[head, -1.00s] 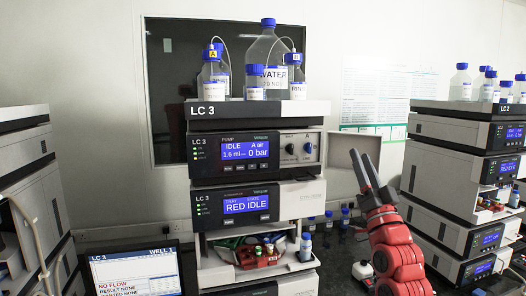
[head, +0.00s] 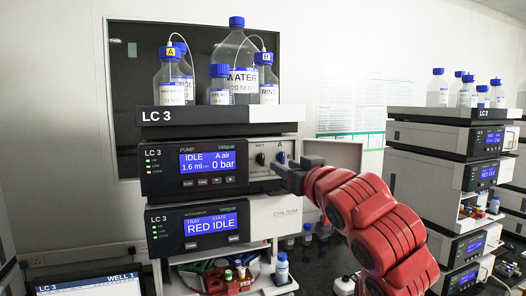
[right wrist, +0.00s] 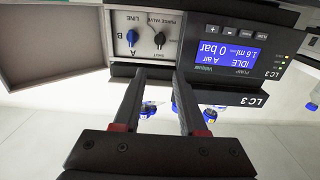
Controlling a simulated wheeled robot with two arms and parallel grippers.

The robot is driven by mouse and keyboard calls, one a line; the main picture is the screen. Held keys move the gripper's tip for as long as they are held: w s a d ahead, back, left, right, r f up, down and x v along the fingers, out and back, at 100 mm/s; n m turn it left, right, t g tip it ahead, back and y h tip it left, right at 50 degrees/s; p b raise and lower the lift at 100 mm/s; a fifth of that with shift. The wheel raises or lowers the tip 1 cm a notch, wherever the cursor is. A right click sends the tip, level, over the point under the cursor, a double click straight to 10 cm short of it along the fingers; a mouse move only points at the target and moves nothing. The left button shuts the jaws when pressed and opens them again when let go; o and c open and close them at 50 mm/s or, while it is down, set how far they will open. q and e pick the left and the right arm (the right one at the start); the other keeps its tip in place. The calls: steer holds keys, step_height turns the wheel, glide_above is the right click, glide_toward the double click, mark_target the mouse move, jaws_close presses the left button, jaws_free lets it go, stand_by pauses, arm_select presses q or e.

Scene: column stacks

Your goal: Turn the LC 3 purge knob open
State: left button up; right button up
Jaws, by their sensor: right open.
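The LC 3 pump module (head: 215,185) shows a lit screen reading IDLE, A air, 0 bar. On its right panel sits the black purge knob (head: 260,158), left of the blue line knob (head: 281,157). The right wrist view is upside down; there the purge knob (right wrist: 159,39), labelled PURGE VALVE, stands beside the blue knob (right wrist: 133,37). Its pointer points toward the SHUT label. My right gripper (right wrist: 162,76) is open and empty, its fingertips apart from the knob and roughly in line with it. In the head view the right gripper (head: 287,172) is just below the knobs. My left gripper is not in view.
An open panel door (head: 332,154) stands right of the knobs, close to my right arm. Bottles, including a large water bottle (head: 237,60), stand in the top tray (head: 220,115). A monitor (head: 95,285) is at lower left. The LC 2 stack (head: 425,170) stands right.

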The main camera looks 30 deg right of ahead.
mark_target(263, 155)
steer(key=p+x, duration=0.6)
steer(key=x, duration=0.6)
steer(key=shift+w, duration=0.1)
steer(key=shift+w+d+f, duration=0.15)
steer(key=shift+w+d, duration=0.1)
steer(key=shift+w, duration=0.2)
steer(key=shift+s, duration=0.1)
steer(key=shift+c, duration=0.2)
jaws_close()
